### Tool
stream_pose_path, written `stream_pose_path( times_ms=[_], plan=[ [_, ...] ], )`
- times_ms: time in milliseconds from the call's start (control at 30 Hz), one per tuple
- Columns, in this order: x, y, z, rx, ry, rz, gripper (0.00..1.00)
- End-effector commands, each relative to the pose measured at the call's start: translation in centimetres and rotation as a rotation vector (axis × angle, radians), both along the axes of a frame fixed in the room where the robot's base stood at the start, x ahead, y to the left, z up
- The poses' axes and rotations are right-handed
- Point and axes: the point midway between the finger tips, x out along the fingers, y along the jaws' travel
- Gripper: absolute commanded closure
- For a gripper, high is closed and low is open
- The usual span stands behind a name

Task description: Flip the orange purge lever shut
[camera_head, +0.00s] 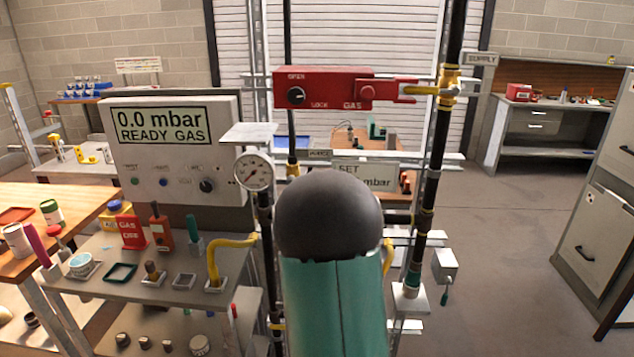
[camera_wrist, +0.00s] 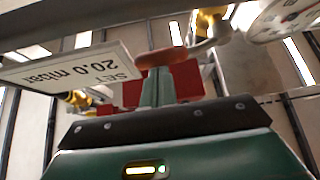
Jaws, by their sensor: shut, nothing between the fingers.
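The orange purge lever (camera_wrist: 162,57) shows in the wrist view, lying roughly crosswise just beyond my fingertips. My gripper (camera_wrist: 157,74) is shut and empty, with its green fingers together. Its tips are very close to the lever or touching it; I cannot tell which. A yellow fitting (camera_wrist: 210,21) and pipe are just right of the lever. In the head view my arm's green link and dark cap cover the lever and my gripper. A small purge label (camera_head: 319,154) shows just above the cap.
A pressure gauge (camera_head: 253,172) is left of my arm. The set-pressure sign (camera_wrist: 75,70) is close on the left in the wrist view. A red lock box (camera_head: 335,90) and black pipe (camera_head: 430,170) stand nearby. A cluttered bench (camera_head: 110,285) is at left; floor is clear at right.

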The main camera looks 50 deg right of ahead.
Motion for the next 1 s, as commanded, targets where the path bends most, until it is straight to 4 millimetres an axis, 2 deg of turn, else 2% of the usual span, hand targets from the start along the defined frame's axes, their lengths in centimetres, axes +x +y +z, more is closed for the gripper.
stream_pose_path(
  times_ms=[733, 1000],
  plan=[
    [0.0, 0.0, -0.5, -0.002, 0.003, 0.000, 1.00],
    [0.3, -0.2, 0.6, -0.003, 0.001, 0.001, 1.00]
  ],
)
